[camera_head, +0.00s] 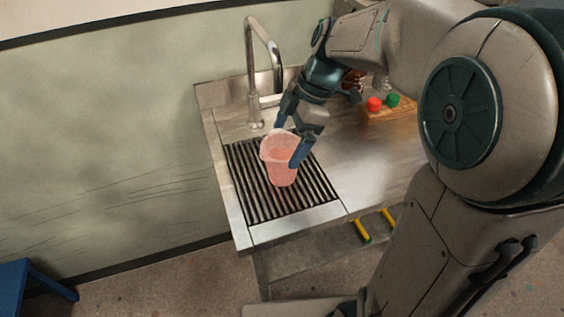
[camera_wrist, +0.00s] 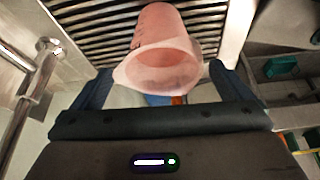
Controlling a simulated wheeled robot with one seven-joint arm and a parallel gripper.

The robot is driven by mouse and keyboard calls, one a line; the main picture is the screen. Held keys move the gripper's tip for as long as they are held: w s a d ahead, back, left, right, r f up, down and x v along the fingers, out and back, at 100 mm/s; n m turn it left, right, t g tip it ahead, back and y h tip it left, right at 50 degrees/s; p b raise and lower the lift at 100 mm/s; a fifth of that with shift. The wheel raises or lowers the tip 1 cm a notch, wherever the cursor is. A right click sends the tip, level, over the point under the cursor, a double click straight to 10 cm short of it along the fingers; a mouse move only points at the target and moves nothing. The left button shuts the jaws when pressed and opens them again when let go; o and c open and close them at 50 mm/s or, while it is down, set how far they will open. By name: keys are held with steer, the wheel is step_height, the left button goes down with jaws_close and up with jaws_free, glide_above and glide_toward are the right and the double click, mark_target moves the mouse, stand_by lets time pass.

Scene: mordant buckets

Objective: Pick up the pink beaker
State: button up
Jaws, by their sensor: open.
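The pink beaker (camera_head: 280,160) stands upright on the dark slatted drain grate (camera_head: 257,197) of the metal sink counter. In the wrist view, the beaker (camera_wrist: 160,60) shows with its open mouth toward the camera, in front of and between the two blue fingers. My gripper (camera_head: 290,144) is open, with one finger at the beaker's right side and the other behind its upper left rim. In the wrist view my gripper (camera_wrist: 157,88) has its fingers apart on both sides of the beaker's rim. I cannot tell whether either finger touches it.
A metal faucet (camera_head: 262,70) rises behind the grate. A wooden tray (camera_head: 389,111) with a red and a green item stands at the back right. Yellow-handled items (camera_head: 362,231) show below the counter's front edge. The counter right of the grate is clear.

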mark_target(279, 152)
steer(key=x, duration=0.4)
steer(key=shift+s+a+f, duration=0.15)
steer(key=shift+a+f, duration=0.1)
steer(key=shift+a, duration=0.05)
steer(key=c, duration=1.2)
steer(key=shift+r, duration=0.2)
